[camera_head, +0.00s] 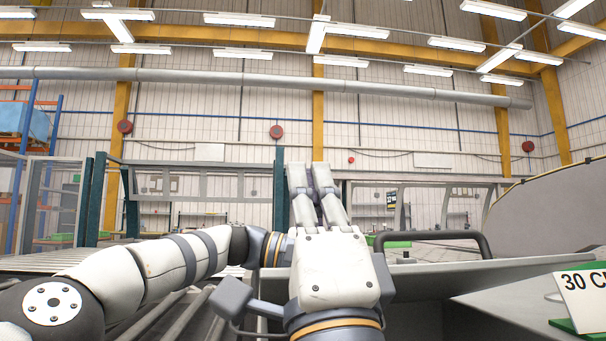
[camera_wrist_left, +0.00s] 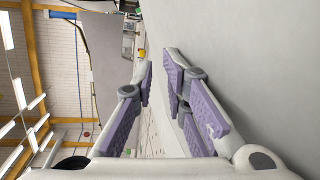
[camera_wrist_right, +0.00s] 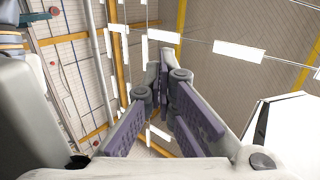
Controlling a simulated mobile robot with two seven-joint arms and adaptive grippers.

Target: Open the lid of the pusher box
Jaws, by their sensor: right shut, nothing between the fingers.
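A grey panel, apparently the pusher box lid (camera_head: 480,273), lies at the lower right of the head view. It slopes slightly and has a dark bar handle (camera_head: 435,236) along its far side. A dark space shows below its near edge. My right gripper (camera_head: 309,168) points upward left of the lid, away from the handle; its fingers are together and empty, as in the right wrist view (camera_wrist_right: 161,68). My left arm comes in from the left, and its gripper is hidden in the head view. In the left wrist view my left gripper (camera_wrist_left: 159,72) has its fingers apart with nothing between.
A large plain grey surface (camera_wrist_left: 245,60) runs close beside my left gripper. A sign (camera_head: 585,300) stands at the far right in front of a curved grey panel (camera_head: 550,210). Rollers (camera_head: 150,322) lie at lower left. Green posts and a window frame (camera_head: 205,168) stand behind.

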